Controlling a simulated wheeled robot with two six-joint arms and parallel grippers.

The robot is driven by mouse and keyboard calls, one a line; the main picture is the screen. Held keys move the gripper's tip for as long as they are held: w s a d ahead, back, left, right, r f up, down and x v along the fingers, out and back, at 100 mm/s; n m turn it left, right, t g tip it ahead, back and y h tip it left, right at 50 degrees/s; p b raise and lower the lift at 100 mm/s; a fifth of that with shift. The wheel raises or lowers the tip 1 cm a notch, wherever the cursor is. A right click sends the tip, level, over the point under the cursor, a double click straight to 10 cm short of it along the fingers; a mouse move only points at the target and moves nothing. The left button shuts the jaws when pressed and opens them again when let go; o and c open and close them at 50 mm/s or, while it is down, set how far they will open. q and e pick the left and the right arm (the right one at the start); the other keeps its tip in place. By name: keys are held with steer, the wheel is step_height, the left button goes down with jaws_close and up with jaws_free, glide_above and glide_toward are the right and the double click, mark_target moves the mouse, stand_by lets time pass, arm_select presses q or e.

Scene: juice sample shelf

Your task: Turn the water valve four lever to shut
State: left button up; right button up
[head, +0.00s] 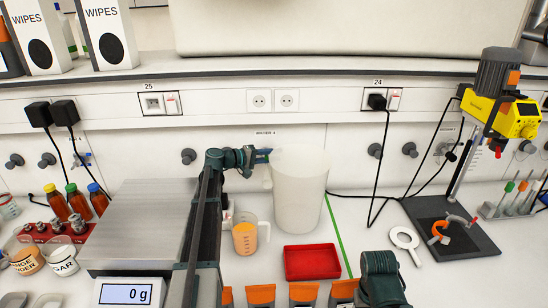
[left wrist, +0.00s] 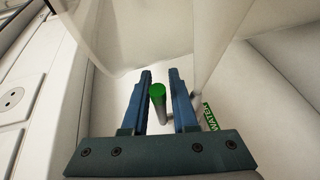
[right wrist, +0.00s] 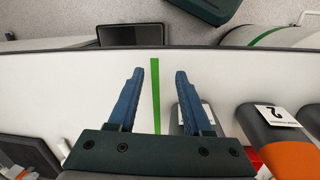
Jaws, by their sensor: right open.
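My left gripper (head: 264,157) is at the back wall panel, just below a small label that reads WATER and a number too small to be sure of. In the left wrist view its fingers (left wrist: 160,75) are open. A pale rod with a green end (left wrist: 157,93), apparently the valve lever, stands between them, with small gaps visible on both sides. A green WATER tag (left wrist: 210,117) is to the right of the fingers. The valve body is mostly hidden by my gripper. My right gripper (right wrist: 160,75) is open and empty above the white bench.
A large translucent bin (head: 299,195) stands right beside my left gripper. A jug of orange liquid (head: 245,237) and a red tray (head: 312,262) stand in front. A scale (head: 142,225) is at left. A black stand base (head: 455,230) is at right.

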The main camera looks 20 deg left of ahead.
arm_select(q)
jaws_close()
stand_by(1.5)
